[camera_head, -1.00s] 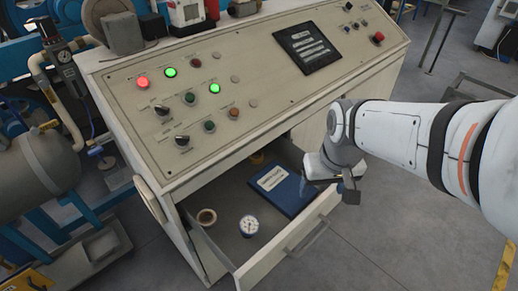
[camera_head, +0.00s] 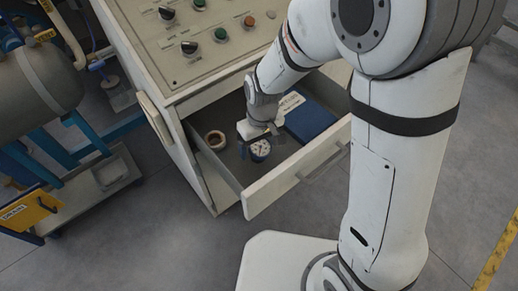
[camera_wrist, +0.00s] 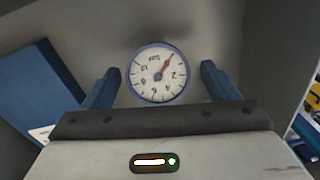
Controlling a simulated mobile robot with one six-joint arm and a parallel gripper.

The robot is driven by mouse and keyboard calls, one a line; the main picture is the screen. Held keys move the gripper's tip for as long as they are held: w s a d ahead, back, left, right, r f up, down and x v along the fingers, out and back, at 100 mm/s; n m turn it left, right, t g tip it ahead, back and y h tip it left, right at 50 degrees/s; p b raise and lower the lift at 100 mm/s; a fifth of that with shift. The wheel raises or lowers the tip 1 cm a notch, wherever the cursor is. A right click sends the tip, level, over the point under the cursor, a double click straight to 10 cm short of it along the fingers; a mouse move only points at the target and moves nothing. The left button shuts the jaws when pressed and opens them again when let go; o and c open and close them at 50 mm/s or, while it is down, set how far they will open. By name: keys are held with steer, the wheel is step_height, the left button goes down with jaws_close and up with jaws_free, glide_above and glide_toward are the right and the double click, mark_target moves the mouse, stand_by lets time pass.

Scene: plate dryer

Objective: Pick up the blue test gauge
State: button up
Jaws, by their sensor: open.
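The blue test gauge (camera_head: 261,149) lies in the open drawer, its round white dial facing up. In the wrist view the gauge (camera_wrist: 158,75) shows a blue rim and a red needle. My gripper (camera_head: 262,137) is over the drawer, right at the gauge in the head view. In the wrist view my gripper (camera_wrist: 158,88) is open, with one blue finger on each side of the gauge. Gaps show between the fingers and the rim, so it is not gripped. The gauge's underside is hidden.
A blue book (camera_head: 306,118) lies to the right. The drawer's front panel (camera_head: 290,180) and side walls stand around them. The control console (camera_head: 205,45) overhangs the drawer's back.

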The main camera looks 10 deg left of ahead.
mark_target(260, 145)
steer(key=shift+f, duration=1.55)
steer(key=shift+c, duration=0.2)
steer(key=c, duration=1.1)
steer(key=shift+r, duration=0.1)
